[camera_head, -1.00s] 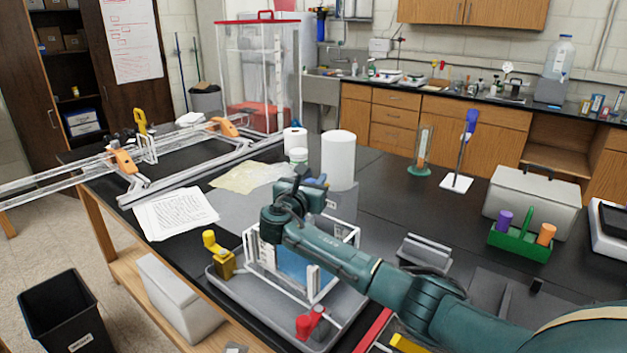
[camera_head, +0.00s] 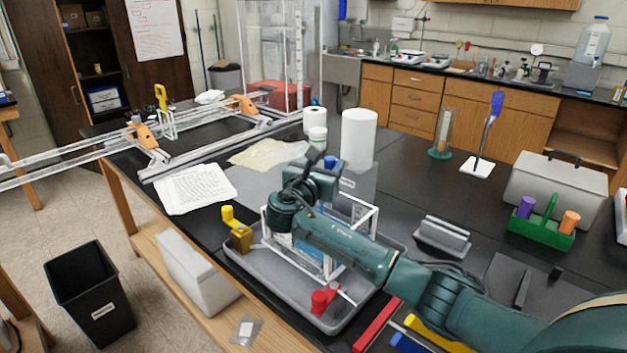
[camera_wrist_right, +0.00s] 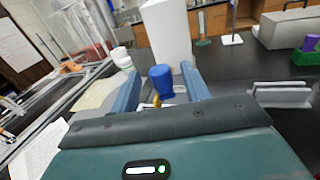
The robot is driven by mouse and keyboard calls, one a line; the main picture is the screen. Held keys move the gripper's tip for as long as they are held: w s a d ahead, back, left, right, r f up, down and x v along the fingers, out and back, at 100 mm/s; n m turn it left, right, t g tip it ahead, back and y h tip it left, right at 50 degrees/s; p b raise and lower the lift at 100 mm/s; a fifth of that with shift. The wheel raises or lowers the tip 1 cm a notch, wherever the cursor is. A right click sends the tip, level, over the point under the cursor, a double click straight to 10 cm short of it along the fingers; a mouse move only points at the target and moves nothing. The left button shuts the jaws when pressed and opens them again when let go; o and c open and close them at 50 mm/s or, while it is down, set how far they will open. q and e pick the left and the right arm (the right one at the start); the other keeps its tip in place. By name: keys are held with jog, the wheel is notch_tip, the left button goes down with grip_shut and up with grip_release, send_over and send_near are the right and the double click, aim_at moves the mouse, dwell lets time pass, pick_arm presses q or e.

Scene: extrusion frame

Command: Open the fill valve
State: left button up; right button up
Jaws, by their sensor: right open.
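A grey tray (camera_head: 352,317) on the black bench holds a white frame (camera_head: 369,222) with a bluish panel. A yellow valve handle (camera_head: 236,232) stands at the tray's left side and a red valve handle (camera_head: 324,298) at its front. A blue handle (camera_wrist_right: 162,80) shows in the right wrist view, with a bit of yellow beside its lower part. My right gripper (camera_wrist_right: 160,74) is open, its two fingers on either side of the blue handle with gaps showing. In the head view the wrist hides much of the frame. No label marks the fill valve. My left gripper is out of view.
A white roll (camera_head: 358,139) stands just beyond the gripper. Papers (camera_head: 196,188) lie to the left, a metal block (camera_head: 442,236) to the right. A green caddy (camera_head: 541,234) and a grey case (camera_head: 556,188) stand farther right. Open bench lies behind the metal block.

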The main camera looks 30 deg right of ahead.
pick_arm(q)
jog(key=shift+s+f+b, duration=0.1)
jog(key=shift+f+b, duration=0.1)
jog(key=shift+b, duration=0.35)
pick_arm(e)
jog(key=v, duration=0.9)
